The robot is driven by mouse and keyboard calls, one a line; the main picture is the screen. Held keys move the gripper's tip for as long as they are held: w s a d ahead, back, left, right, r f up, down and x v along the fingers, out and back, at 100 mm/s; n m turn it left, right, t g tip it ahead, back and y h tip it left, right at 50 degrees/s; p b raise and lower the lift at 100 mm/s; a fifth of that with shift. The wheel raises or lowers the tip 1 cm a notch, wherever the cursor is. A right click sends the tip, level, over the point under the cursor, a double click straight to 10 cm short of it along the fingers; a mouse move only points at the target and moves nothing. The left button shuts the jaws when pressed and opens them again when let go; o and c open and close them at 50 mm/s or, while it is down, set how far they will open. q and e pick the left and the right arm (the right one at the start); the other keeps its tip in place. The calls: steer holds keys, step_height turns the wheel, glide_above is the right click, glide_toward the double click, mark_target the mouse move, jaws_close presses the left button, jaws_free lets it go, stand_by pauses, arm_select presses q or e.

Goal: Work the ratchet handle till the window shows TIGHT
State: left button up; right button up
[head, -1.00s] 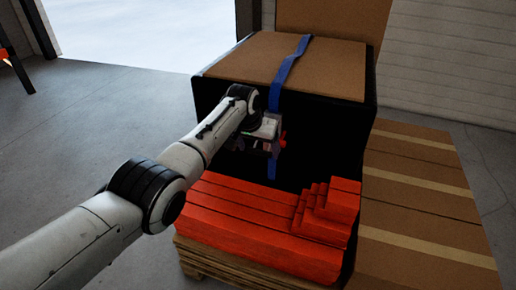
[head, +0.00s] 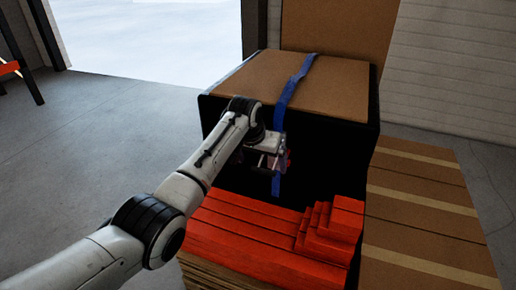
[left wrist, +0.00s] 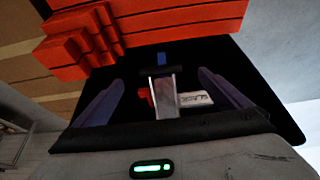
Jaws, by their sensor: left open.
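The ratchet has a silver metal handle (left wrist: 163,95) with a red part (left wrist: 146,96) beside it. A small white label or window (left wrist: 195,98) bears dark lettering too small to read surely. A blue strap (head: 293,80) runs over the box top and down its dark front face, and a bit of it shows beyond the handle in the left wrist view (left wrist: 161,59). My left gripper (head: 270,160) is at the dark face and hides most of the ratchet in the head view. In the left wrist view its open fingers (left wrist: 162,82) stand either side of the handle, apart from it.
The large dark box with a brown top (head: 250,75) stands behind. Taped brown cartons (head: 415,215) stand right.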

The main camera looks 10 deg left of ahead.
arm_select(q)
steer(key=v, duration=0.6)
arm_select(e)
steer(key=shift+s+d+r, duration=0.1)
steer(key=shift+r, duration=0.05)
arm_select(q)
steer(key=shift+s+r, duration=0.1)
